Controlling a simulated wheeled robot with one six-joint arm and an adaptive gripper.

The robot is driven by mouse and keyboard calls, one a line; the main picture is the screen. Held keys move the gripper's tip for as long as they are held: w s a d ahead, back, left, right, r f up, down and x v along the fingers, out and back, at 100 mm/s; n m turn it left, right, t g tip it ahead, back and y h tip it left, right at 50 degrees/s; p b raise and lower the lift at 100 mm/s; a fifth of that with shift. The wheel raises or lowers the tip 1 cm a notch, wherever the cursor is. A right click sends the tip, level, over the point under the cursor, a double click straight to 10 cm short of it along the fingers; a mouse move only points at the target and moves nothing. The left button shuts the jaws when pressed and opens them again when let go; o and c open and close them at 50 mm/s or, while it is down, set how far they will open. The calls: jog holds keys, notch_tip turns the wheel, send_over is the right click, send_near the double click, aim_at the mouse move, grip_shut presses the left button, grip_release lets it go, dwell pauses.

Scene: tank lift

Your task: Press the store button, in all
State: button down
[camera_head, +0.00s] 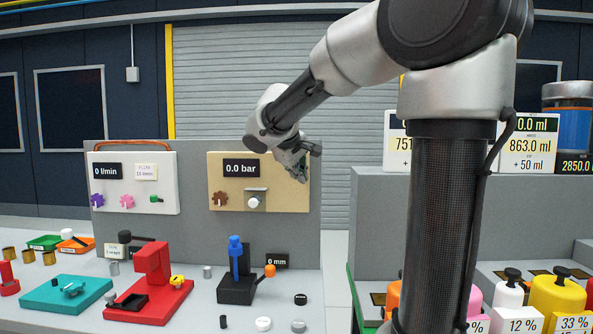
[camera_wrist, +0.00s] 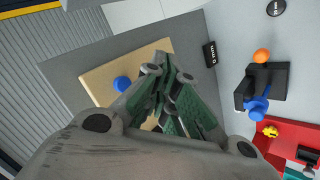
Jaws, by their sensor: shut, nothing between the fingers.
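My gripper (camera_head: 296,160) is shut and empty. It is in front of the right part of a tan panel (camera_head: 290,196) with a "0.0 bar" display (camera_head: 241,168). In the wrist view my closed fingertips (camera_wrist: 166,68) show over the same tan panel (camera_wrist: 98,76). A round blue button (camera_wrist: 122,84) on that panel is to the left of the fingers, apart from them in the picture. I can read no label on it, so I cannot tell whether it is the store button. In the head view the blue button does not show; my gripper covers part of the panel.
A brown knob (camera_head: 220,199) and a white round knob (camera_head: 253,202) are on the tan panel. A white "0 l/min" panel (camera_head: 134,204) is to its left. Below stand a black-and-blue device (camera_head: 237,289) and a red stand (camera_head: 152,262). Bottles stand at right.

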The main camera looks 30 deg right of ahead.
jog(key=shift+w+d, duration=0.75)
jog(key=shift+w, duration=0.3)
jog(key=shift+w+d, duration=0.75)
jog(key=shift+w, duration=0.3)
jog(key=shift+w, duration=0.1)
jog(key=shift+w+d, duration=0.2)
jog(key=shift+w, duration=0.05)
jog(key=shift+w+d, duration=0.3)
jog(key=shift+w, duration=0.15)
dwell(0.6)
jog(key=shift+s+a, duration=0.55)
jog(key=shift+s, duration=0.25)
jog(key=s+a, duration=0.2)
jog(key=s, duration=0.2)
jog(key=shift+s+a, duration=0.1)
jog(key=shift+a, duration=0.3)
